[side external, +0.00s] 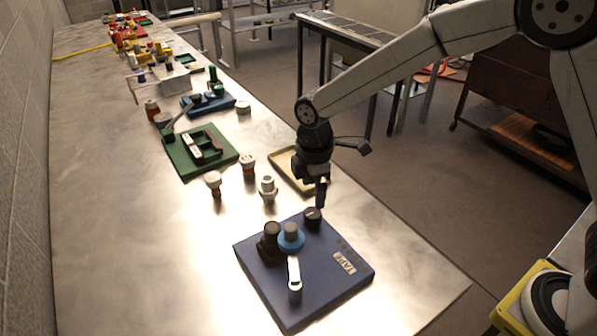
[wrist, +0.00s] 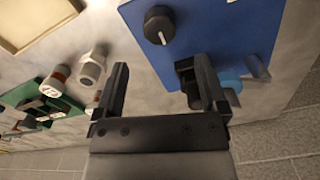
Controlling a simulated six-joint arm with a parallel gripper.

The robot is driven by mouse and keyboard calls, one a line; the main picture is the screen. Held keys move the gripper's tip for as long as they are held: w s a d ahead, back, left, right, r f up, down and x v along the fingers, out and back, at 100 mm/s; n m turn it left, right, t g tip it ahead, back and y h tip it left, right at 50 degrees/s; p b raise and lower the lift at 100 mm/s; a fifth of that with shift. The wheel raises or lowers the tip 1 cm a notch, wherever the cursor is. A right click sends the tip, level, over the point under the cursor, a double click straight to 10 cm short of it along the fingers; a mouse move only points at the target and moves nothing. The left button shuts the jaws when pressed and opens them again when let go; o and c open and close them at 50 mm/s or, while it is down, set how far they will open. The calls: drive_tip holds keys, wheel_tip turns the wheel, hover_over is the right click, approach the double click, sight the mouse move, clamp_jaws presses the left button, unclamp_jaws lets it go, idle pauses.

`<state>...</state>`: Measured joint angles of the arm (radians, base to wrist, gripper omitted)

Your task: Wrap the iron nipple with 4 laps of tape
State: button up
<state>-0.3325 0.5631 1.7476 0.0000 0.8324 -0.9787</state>
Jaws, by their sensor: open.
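A blue board marked TAPE (side external: 345,262) lies near the table's front end. A dark upright cylinder (side external: 271,231), possibly the iron nipple, stands on it; I cannot confirm which part is the nipple. Beside it is a blue tape ring with a grey core (side external: 291,239). A dark knob with a white mark (side external: 312,217) is at the board's far corner; it also shows in the wrist view (wrist: 159,25). My gripper (side external: 321,200) points down above the knob's corner. In the wrist view my gripper (wrist: 162,65) is open, with nothing between its fingers.
A white-topped lever (side external: 294,273) stands on the board's near part. A white hex fitting (side external: 267,188) and two white-capped copper fittings (side external: 213,183) (side external: 248,164) stand behind the board. A cream tray (side external: 290,171) lies at the right edge. A green tray (side external: 188,161) is farther back.

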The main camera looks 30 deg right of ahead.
sight(312, 212)
drive_tip(key=shift+f, duration=3.9)
clamp_jaws()
